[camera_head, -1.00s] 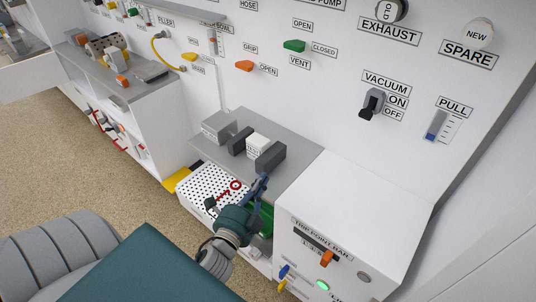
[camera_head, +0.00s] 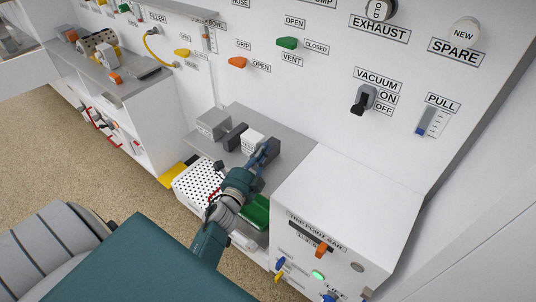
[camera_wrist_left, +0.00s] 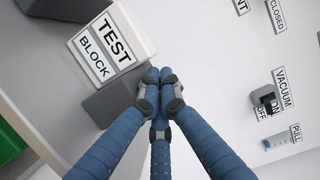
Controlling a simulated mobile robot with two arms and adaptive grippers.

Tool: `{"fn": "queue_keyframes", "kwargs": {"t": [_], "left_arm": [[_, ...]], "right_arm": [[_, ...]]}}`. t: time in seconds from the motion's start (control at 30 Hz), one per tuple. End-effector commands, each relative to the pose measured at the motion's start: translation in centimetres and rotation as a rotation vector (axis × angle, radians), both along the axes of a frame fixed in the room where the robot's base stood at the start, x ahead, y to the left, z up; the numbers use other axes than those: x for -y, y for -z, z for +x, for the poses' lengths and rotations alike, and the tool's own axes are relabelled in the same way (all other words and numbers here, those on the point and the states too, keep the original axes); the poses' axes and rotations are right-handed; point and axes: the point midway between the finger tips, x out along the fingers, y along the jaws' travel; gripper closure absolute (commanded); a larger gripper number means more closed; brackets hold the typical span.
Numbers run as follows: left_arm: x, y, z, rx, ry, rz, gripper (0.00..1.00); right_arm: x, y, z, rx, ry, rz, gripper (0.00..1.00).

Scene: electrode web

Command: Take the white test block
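The white test block (camera_head: 252,142) stands on the grey shelf between two dark grey blocks. It also shows in the left wrist view (camera_wrist_left: 112,42) at upper left, with its "TEST BLOCK" label. My left gripper (camera_head: 265,150) is over the right dark block, just to the right of the white block. In the left wrist view its blue fingers (camera_wrist_left: 160,78) come together at the tips, with nothing visible between them. The tips appear close to the white block but apart from it. The right dark block (camera_wrist_left: 110,100) is partly hidden by the fingers. My right gripper is not in view.
The left dark block (camera_head: 235,136) and a lighter grey block (camera_head: 213,123) stand left of the white block. The white wall rises behind the grey shelf (camera_head: 290,143). The trip-point box (camera_head: 350,215) is at right. A perforated white box (camera_head: 200,185) and green item (camera_head: 256,212) are below.

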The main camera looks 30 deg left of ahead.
Motion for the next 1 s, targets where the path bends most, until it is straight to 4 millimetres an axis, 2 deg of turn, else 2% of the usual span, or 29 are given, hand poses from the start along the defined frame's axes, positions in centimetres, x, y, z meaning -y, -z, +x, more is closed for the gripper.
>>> {"fn": "queue_keyframes", "kwargs": {"t": [0.4,0.63,1.0], "left_arm": [[-0.4,0.0,0.0,0.001,0.0,0.0,1.0],[-2.6,0.0,0.2,0.001,0.001,0.001,1.0],[-2.5,0.1,-0.2,-0.001,0.0,-0.001,1.0]], "right_arm": [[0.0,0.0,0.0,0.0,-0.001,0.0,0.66],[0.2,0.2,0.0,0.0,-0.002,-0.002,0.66],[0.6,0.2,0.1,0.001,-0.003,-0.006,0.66]]}}
